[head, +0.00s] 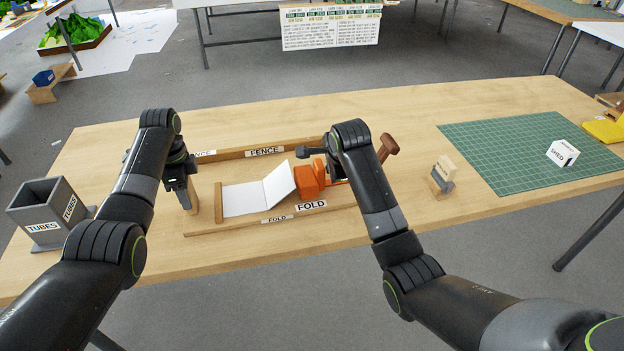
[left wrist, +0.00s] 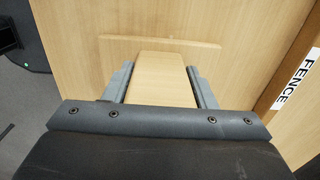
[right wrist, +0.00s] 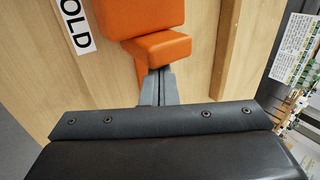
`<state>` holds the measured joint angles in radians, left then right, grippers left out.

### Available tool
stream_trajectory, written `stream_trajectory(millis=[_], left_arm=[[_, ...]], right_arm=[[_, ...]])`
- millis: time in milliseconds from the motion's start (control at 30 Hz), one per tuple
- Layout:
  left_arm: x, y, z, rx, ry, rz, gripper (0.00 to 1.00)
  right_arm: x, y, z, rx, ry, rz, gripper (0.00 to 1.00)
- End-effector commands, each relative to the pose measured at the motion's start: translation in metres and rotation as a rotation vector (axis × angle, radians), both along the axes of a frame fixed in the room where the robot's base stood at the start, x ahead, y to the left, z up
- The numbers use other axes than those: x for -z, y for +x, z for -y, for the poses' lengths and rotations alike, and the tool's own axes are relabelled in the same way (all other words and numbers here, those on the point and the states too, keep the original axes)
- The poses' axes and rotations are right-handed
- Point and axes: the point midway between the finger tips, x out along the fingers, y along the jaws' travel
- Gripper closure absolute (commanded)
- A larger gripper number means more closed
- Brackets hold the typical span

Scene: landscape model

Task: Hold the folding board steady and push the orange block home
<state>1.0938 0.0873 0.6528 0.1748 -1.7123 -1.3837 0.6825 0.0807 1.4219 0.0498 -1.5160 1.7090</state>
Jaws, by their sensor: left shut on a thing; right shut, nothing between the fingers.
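The folding board (head: 350,193) is a wooden tray on the table, with a FENCE rail at the back and a FOLD label in front. A white sheet (head: 242,198) lies on it, its right part bent up against the orange block (head: 309,180). My left gripper (head: 188,193) is shut on a pale wooden tab (left wrist: 162,80) at the board's left end. My right gripper (right wrist: 158,82) is shut and empty, its fingertips at the block's orange tab (right wrist: 160,48); I cannot tell whether they touch. My right arm partly hides the block's right side in the head view.
A grey TUBES box (head: 45,215) stands at the left table edge. A small wood-and-grey block (head: 443,175) stands right of the board. A green cutting mat (head: 520,150) carries a white SHED cube (head: 562,153). A brown wooden handle (head: 388,147) shows behind my right arm.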

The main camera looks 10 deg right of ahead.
Motion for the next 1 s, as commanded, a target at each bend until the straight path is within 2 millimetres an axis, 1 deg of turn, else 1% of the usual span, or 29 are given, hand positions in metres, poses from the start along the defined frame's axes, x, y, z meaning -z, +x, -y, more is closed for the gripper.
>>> stream_trajectory(millis=[33, 1000], left_arm=[[0.007, -0.003, 0.0, -0.001, 0.0, -0.009, 0.93], [0.007, -0.003, 0.001, 0.0, -0.001, -0.009, 0.93]], right_arm=[[0.001, 0.0, -0.002, -0.001, 0.001, 0.0, 1.0], [0.0, 0.0, -0.033, -0.003, 0.004, 0.001, 1.0]])
